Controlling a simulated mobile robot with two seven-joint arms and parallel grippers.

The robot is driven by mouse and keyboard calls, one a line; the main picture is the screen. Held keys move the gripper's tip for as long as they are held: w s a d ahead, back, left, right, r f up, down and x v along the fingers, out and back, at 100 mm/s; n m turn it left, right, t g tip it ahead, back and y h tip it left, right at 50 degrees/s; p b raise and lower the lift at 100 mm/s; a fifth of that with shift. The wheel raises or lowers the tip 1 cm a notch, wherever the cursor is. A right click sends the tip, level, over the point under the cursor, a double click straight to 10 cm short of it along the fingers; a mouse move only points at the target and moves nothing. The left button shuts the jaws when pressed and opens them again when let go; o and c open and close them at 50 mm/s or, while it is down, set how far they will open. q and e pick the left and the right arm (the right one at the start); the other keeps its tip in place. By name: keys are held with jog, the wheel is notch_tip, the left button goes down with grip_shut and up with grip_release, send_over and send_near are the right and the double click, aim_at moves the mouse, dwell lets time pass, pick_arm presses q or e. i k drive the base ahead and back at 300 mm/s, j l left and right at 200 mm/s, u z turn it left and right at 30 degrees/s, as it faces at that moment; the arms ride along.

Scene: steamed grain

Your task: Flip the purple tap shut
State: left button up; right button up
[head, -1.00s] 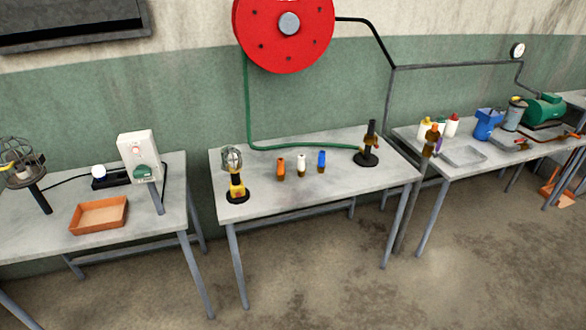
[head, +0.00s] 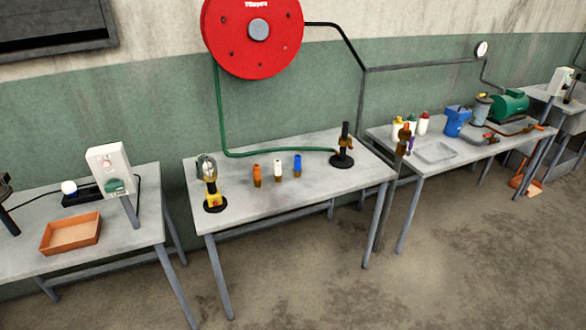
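A small purple part (head: 411,144), which looks like the purple tap's handle, shows at the top of a thin post (head: 383,215) between the middle and right tables. It is beside a brass fitting (head: 401,149) with an orange piece (head: 404,134) above it. The purple part is too small to tell its exact angle or whether the tap is open or shut. Neither of my grippers is in view.
The right table (head: 430,172) holds bottles, a metal tray (head: 434,152), a blue container (head: 456,120) and a green motor (head: 510,104). The floor in front is clear.

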aim_at(411, 140)
jog(key=i+l+u, duration=0.45)
jog(key=i+l, duration=0.95)
jog(key=l, duration=0.1)
